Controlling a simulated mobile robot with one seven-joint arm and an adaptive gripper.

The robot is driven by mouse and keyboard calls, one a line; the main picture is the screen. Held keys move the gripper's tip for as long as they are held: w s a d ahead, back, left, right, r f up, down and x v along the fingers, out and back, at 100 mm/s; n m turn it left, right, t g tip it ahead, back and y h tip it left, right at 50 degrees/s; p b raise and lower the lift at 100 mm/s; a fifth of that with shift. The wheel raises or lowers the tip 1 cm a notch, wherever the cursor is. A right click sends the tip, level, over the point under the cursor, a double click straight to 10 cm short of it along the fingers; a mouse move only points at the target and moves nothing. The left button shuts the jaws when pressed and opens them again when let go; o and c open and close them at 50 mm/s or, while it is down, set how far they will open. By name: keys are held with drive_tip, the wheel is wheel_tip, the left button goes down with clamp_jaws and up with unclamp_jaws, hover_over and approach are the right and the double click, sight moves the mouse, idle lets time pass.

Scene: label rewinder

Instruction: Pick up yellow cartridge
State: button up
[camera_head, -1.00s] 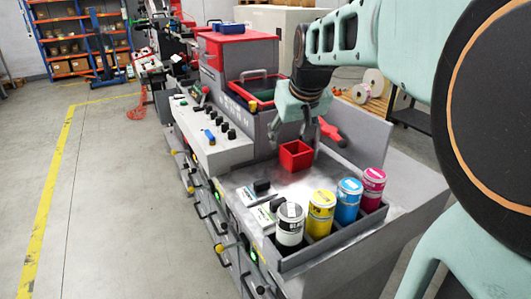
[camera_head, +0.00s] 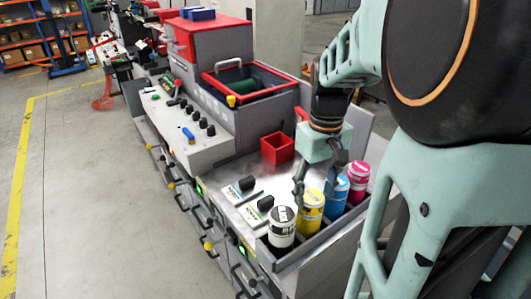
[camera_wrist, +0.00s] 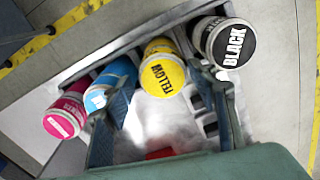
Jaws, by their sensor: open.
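The yellow cartridge (camera_head: 310,208) stands upright in a grey tray (camera_head: 309,243) between the black cartridge (camera_head: 281,228) and the cyan cartridge (camera_head: 337,193). My gripper (camera_head: 316,192) is open and empty, pointing down close to the yellow cartridge. In the wrist view, the yellow cartridge (camera_wrist: 163,72) lies between the two spread fingers of my gripper (camera_wrist: 164,92), its lid marked YELLOW. One finger is near the black cartridge (camera_wrist: 224,42), the other overlaps the cyan cartridge (camera_wrist: 114,78). I cannot tell whether the fingers touch any cartridge.
A magenta cartridge (camera_head: 357,181) stands at the tray's far end. A small red box (camera_head: 277,148) sits on the metal worktop behind. Two small black-handled blocks (camera_head: 246,185) lie left of the tray. The raised machine housing (camera_head: 214,45) stands behind.

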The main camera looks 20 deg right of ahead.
sight(309, 216)
drive_tip(key=shift+a+f+p, duration=0.15)
drive_tip(key=shift+f+p, duration=0.3)
drive_tip(key=shift+f, duration=2.65)
drive_tip(key=shift+c, duration=0.7)
drive_tip(key=shift+w+r, duration=0.1)
drive_tip(key=c, duration=1.2)
